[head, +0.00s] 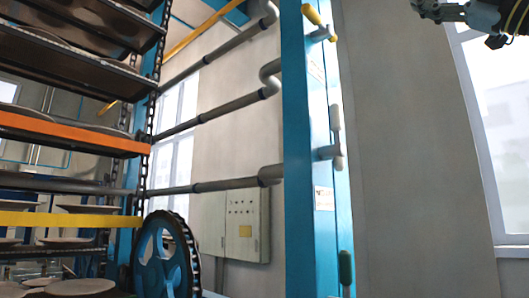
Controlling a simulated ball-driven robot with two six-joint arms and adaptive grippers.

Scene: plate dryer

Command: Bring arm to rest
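My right gripper (432,10) shows at the top right corner, on an arm that comes in from the right edge. Its dark fingers point left and are cut by the top edge, so I cannot tell whether they are open or shut. No held object shows at it. It appears apart from everything, in front of the grey wall. My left gripper and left arm are not in view.
The plate dryer's racks (70,132) with several plates (80,286) and a blue chain wheel (165,258) fill the left. A blue post (304,150) with handles stands mid-right. A control box (243,222) hangs behind. Space between post and right window (505,130) looks clear.

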